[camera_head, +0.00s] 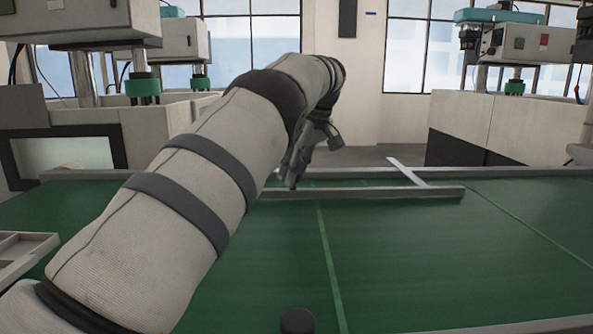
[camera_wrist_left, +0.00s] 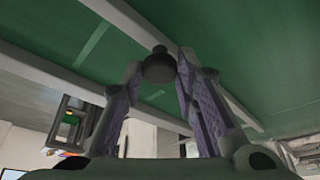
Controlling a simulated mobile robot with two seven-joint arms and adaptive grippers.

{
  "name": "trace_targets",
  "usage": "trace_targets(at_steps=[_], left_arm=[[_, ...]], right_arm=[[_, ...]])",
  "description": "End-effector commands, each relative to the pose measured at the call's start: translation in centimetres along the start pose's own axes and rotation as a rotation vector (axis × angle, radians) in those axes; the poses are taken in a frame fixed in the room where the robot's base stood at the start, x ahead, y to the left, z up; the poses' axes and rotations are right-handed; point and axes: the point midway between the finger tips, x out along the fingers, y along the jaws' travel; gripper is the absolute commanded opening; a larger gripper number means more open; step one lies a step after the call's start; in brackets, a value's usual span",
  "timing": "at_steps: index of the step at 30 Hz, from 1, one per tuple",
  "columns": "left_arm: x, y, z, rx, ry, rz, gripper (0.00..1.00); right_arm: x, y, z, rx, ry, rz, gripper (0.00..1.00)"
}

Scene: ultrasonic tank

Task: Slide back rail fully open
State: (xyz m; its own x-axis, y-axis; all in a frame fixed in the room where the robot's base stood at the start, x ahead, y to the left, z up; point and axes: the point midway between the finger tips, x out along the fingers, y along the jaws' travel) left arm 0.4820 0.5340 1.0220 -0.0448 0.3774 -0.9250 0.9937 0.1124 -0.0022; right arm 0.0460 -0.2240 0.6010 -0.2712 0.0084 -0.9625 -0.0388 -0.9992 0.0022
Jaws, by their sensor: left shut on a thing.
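The back rail (camera_head: 375,192) is a grey bar across the far part of the green table, with a short crosspiece (camera_head: 408,172) angling behind it. My left gripper (camera_head: 291,184) reaches down to the bar's left part, and my arm hides what lies further left. In the left wrist view, my left gripper (camera_wrist_left: 160,68) has its fingers on both sides of a dark round knob (camera_wrist_left: 159,67) and is shut on it. Grey bars pass close to the knob. My right gripper is not in view.
The green table (camera_head: 400,260) has wide bare areas at centre and right. A dark round knob (camera_head: 297,321) stands at the near edge by a front bar (camera_head: 490,329). A pale tray (camera_head: 22,252) lies at the left. Machines stand behind on both sides.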

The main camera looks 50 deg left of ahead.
Motion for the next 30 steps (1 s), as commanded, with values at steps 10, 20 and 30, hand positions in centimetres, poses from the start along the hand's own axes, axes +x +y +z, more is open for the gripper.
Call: trace_targets(at_steps=[10, 20, 30], left_arm=[[-0.1, 0.1, -0.2, 0.000, 0.006, 0.007, 0.47], [-3.4, 0.2, -0.2, 0.001, 0.008, 0.010, 0.47], [-5.8, 0.1, 1.2, 0.002, 0.004, 0.007, 0.47]], right_arm=[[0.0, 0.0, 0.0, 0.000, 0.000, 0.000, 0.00], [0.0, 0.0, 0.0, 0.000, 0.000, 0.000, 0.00], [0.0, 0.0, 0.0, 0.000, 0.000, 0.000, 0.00]])
